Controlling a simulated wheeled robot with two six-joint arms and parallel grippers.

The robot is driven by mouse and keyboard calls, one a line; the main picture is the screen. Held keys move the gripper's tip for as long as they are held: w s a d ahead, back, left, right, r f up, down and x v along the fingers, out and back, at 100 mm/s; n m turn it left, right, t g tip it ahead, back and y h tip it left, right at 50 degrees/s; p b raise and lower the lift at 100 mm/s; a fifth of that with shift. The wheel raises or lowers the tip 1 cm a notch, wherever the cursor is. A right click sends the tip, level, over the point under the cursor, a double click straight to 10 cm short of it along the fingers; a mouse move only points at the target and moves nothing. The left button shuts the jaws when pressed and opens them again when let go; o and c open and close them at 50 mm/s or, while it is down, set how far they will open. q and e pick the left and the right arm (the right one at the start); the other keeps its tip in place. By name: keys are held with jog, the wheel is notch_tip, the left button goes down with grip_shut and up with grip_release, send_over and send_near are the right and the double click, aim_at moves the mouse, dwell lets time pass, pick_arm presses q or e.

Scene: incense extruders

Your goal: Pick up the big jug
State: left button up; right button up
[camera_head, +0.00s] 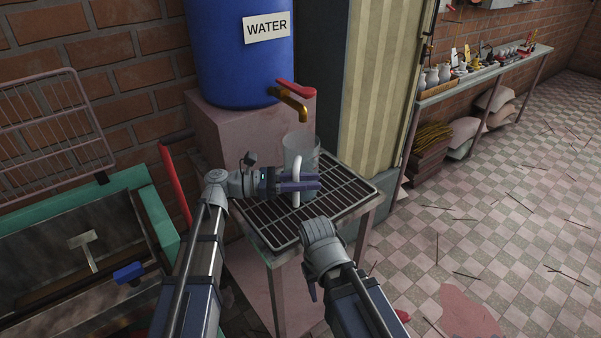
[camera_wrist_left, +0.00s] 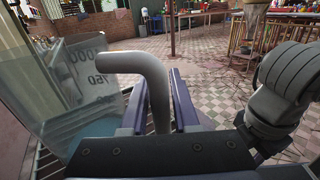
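The big jug (camera_head: 301,149) is a clear, upright measuring jug with a pale handle (camera_head: 296,168). It stands on the black grille under the tap. In the left wrist view the jug (camera_wrist_left: 75,80) is at the left with printed volume marks, and its thick grey handle (camera_wrist_left: 150,75) bends down between my fingers. My left gripper (camera_head: 300,181) has one finger on each side of the handle, and the handle fills the gap. My right arm's wrist is in front of the grille; its gripper (camera_head: 312,290) is mostly hidden behind it.
A blue water barrel (camera_head: 240,50) with a brass tap (camera_head: 290,101) and red lever stands on a pink block behind. The grille table (camera_head: 262,229) is small. A green-edged trough (camera_head: 130,185) is at the left. A shelf with small vessels (camera_head: 433,76) runs along the right wall.

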pick_arm(q)
grip_shut()
dwell(0.9)
